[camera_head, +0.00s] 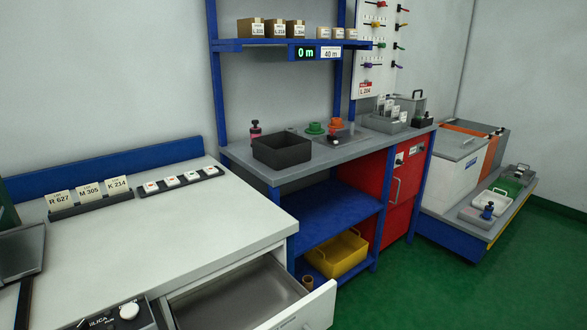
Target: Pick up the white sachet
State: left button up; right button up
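A small white rounded item (129,311), which may be the white sachet, shows at the bottom left. It sits on a dark box (98,325) with partly readable "SILICA" lettering, and the frame's lower edge cuts off the box. Several small white pieces with marks on top, one of them (172,181) in the middle, lie in a dark strip tray (209,172) on the white worktop (185,230). I cannot tell whether any of these is a sachet. Neither of my grippers is in view.
An open drawer (318,306) juts out below the worktop. A grey bench (335,157) behind carries a black bin (282,151) and green and orange reels. Label cards (90,192) stand at the worktop's back. The worktop's middle is clear. A low cart stands at right.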

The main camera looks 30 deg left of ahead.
aim_at(192, 175)
jog(key=i+l+z, duration=0.1)
jog(key=i+l, duration=0.15)
jog(key=i, duration=0.2)
jog(key=i+l+z, duration=0.15)
jog(key=i, duration=0.3)
jog(key=i+l+z, duration=0.1)
jog(key=i+l, duration=0.15)
jog(key=i, duration=0.2)
jog(key=i+j+u, duration=0.1)
jog(key=i+u, duration=0.15)
jog(key=u, duration=0.15)
jog(key=i+u, duration=0.3)
jog(key=u, duration=0.15)
jog(key=i+u, duration=0.25)
jog(key=u, duration=0.15)
jog(key=i+l+u, duration=0.2)
jog(key=u, duration=0.25)
jog(key=i, duration=0.05)
